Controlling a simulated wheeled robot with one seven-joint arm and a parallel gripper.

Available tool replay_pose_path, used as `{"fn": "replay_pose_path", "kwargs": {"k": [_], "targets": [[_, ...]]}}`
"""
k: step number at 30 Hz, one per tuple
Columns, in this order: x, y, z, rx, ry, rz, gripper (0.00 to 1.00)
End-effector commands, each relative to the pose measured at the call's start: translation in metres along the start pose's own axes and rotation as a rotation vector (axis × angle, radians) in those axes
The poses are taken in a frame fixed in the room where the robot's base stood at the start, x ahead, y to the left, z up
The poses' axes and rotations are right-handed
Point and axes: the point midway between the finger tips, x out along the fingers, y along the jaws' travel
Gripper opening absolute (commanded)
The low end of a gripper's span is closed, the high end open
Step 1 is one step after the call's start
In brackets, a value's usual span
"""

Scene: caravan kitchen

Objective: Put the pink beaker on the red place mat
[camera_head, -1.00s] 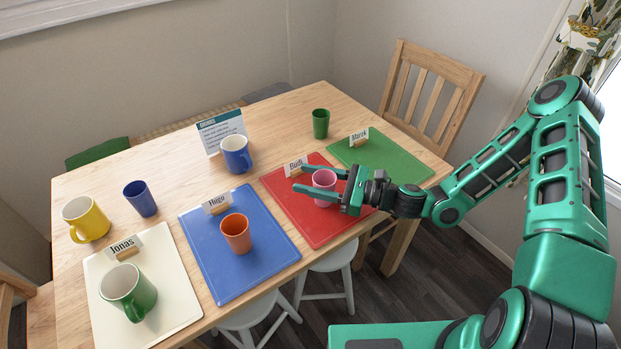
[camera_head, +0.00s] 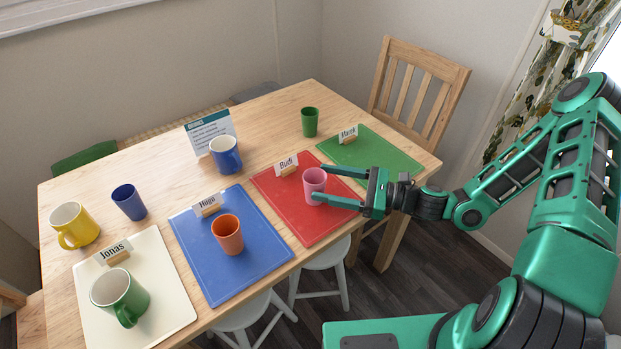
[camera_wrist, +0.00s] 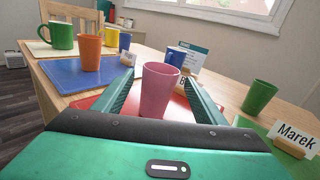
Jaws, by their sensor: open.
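The pink beaker (camera_head: 314,183) stands upright on the red place mat (camera_head: 308,222), behind which is the name card "Budi". My gripper (camera_head: 338,184) is open. In the head view its fingertips lie close to the beaker, with the palm on the beaker's right. In the wrist view the pink beaker (camera_wrist: 158,90) stands beyond the palm, between the two green fingers, with no clear contact. The beaker hides part of the mat and the card in the wrist view.
The blue mat (camera_head: 235,270) with an orange beaker (camera_head: 228,236) lies left of the red mat. The green mat (camera_head: 385,152) lies right of it, with a green beaker (camera_head: 310,122) behind. A blue mug (camera_head: 225,155) stands behind the mats.

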Motion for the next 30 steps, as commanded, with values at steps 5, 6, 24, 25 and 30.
{"fn": "replay_pose_path", "kwargs": {"k": [5,6,24,25,30], "targets": [[-0.029,-0.001,0.000,0.001,0.000,-0.003,0.65],[-0.033,-0.001,0.000,0.001,-0.001,-0.002,0.65],[-0.050,0.015,-0.009,-0.091,0.087,0.084,0.65],[-0.052,0.019,-0.012,-0.118,0.112,0.110,0.65],[-0.074,0.043,-0.030,-0.282,0.275,0.279,0.65]]}}
